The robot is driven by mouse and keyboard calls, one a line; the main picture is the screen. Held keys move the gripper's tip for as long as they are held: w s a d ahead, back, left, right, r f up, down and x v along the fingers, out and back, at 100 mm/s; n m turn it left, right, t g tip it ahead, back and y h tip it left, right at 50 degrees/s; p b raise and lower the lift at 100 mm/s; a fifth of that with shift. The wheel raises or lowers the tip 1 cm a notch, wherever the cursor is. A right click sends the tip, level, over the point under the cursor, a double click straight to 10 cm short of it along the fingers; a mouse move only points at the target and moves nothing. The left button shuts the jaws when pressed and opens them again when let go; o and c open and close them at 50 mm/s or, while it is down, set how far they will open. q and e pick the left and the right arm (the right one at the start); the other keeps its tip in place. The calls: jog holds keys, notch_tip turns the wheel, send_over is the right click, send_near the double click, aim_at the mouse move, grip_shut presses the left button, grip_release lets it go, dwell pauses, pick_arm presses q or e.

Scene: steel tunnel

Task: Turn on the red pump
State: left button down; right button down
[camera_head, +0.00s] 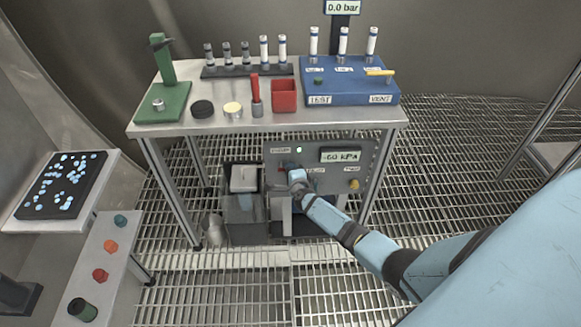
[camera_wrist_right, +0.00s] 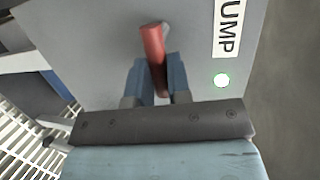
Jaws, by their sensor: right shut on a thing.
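The grey pump panel (camera_head: 318,150) stands below the table's right half. Its display (camera_head: 341,156) reads -60 kPa. In the right wrist view, a red lever (camera_wrist_right: 153,42) sticks out of the panel beside the label PUMP (camera_wrist_right: 228,28). A small pale-green lamp (camera_wrist_right: 222,80) glows near that label, and it also shows in the head view (camera_head: 299,150). My right gripper (camera_wrist_right: 158,68) is shut on the red lever, with one blue finger on each side. My left gripper is not in view.
A side bench (camera_head: 105,260) is at lower left. The grated floor is open at right.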

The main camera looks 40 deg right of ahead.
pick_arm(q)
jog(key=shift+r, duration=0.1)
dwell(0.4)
pick_arm(e)
jog(key=c, duration=1.1)
grip_release()
pick_arm(q)
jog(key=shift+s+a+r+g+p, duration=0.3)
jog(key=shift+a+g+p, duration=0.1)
jog(key=shift+p, duration=1.95)
pick_arm(e)
jog(key=shift+v, duration=6.95)
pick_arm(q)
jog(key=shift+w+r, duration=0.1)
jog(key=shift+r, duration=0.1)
